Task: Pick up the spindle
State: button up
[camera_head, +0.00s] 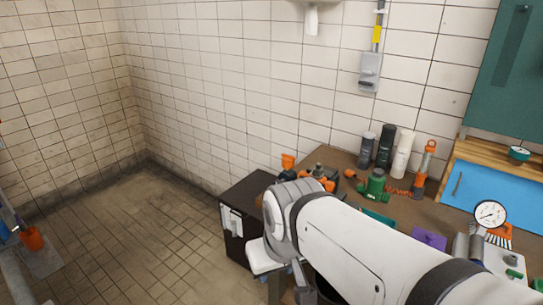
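I cannot make out for certain which thing is the spindle. A thin brownish rod (457,183) lies on the blue panel at the right, but it is too small to identify. My white arm reaches in from the lower right and bends downward at its far end. My gripper (290,287) is only partly in view near the bottom edge, below the bend. Its fingers are small and partly hidden, so its opening and anything between the fingers cannot be made out.
A brown bench (345,163) along the tiled wall carries dark bottles (385,146), a white cylinder (403,155), a green fitting (376,185), an orange tool (424,168) and a round gauge (490,214). A dark cabinet (250,191) stands left of it. The tiled floor at left is mostly clear.

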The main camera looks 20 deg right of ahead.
aim_at(318, 171)
jog(key=z, duration=0.05)
jog(key=i, duration=1.1)
jog(key=z, duration=0.7)
